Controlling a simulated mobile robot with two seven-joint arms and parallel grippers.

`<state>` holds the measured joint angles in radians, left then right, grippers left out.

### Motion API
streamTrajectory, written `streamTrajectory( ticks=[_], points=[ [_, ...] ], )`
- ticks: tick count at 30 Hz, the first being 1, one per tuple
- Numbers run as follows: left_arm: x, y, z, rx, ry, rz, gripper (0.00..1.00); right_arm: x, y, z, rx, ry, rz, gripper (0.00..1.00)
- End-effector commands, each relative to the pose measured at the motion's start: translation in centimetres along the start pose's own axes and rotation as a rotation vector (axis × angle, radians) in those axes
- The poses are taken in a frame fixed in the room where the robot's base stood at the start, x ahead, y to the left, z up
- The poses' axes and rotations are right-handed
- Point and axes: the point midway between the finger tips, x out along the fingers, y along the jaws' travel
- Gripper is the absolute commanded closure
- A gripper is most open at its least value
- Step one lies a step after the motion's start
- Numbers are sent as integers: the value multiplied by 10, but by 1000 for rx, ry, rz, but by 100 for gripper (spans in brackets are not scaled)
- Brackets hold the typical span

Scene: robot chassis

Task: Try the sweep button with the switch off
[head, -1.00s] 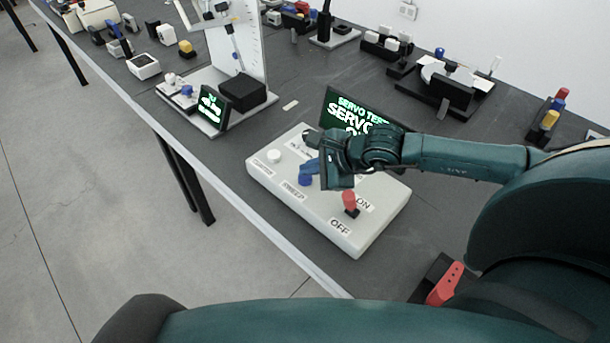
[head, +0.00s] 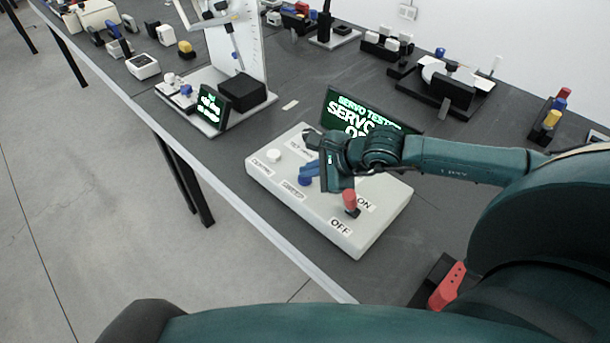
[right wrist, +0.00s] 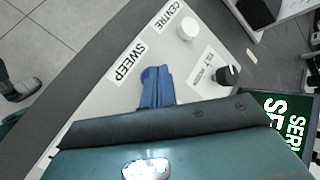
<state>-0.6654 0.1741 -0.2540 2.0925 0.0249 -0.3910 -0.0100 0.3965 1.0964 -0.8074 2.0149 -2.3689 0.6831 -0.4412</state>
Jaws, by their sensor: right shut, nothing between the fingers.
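The white servo tester box (head: 325,222) sits at the table's front edge, with a blue SWEEP button (head: 305,181) and a red switch lever (head: 350,200) beside ON and OFF labels. I cannot tell which way the lever is set. My right gripper (head: 307,169) is shut and empty, its blue fingers at the SWEEP button. In the right wrist view the fingers (right wrist: 157,90) overlap the button (right wrist: 147,74); I cannot tell whether they touch. The tester display (head: 343,112) is lit green and partly hidden by my wrist. My left gripper is out of view.
A white CENTRE knob (head: 273,156) stands left of the button. A black knob (right wrist: 228,76) is by another label in the right wrist view. A servo stand with a small lit display (head: 211,107) is at the left. Other devices fill the table's back.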

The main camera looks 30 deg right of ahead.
Motion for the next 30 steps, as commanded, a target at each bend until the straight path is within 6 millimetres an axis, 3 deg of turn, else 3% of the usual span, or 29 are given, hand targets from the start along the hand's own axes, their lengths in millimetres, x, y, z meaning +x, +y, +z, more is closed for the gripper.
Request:
streamTrajectory(
  ticks=[30],
  points=[
    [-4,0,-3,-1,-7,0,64,-13,-9,9,0,1,1,100]
  ],
)
